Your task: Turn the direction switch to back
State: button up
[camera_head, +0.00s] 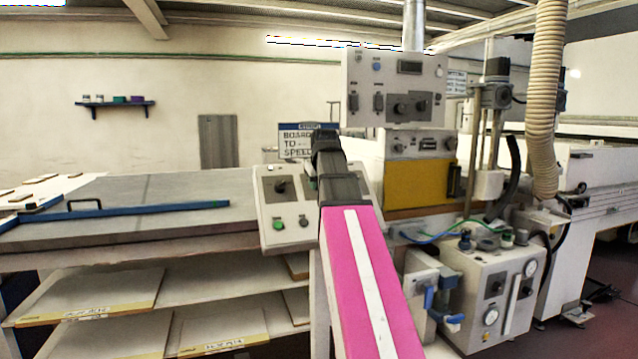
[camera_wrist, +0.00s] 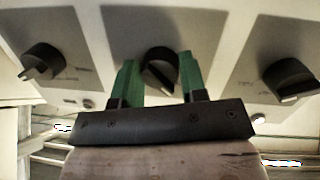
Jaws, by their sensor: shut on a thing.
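A row of three black knobs shows in the wrist view: a left knob (camera_wrist: 43,62), a middle knob (camera_wrist: 159,72) and a right knob (camera_wrist: 289,80). My gripper (camera_wrist: 157,62) has its green fingers on either side of the middle knob and is shut on it. The middle knob's pointer ridge is tilted, not upright in this view. Labels are too blurred to read, so which knob is the direction switch cannot be read off. In the head view my pink arm covers part of the tilted control panel (camera_head: 264,205), hiding the fingertips and the gripped knob.
A green button (camera_head: 278,225) shows on the panel's lower left. A taller control box (camera_head: 370,65) stands behind, above a yellow panel (camera_head: 415,182). A flat table (camera_head: 130,200) with a blue bar (camera_head: 120,217) lies left. A hose (camera_head: 543,100) hangs at right.

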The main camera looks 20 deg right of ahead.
dwell(0.4)
jog(key=o, duration=0.7)
jog(key=shift+c, duration=0.2)
jog(key=shift+s+r, duration=0.1)
jog(key=v, duration=1)
jog(key=shift+s+r, duration=0.15)
jog(key=shift+r, duration=0.15)
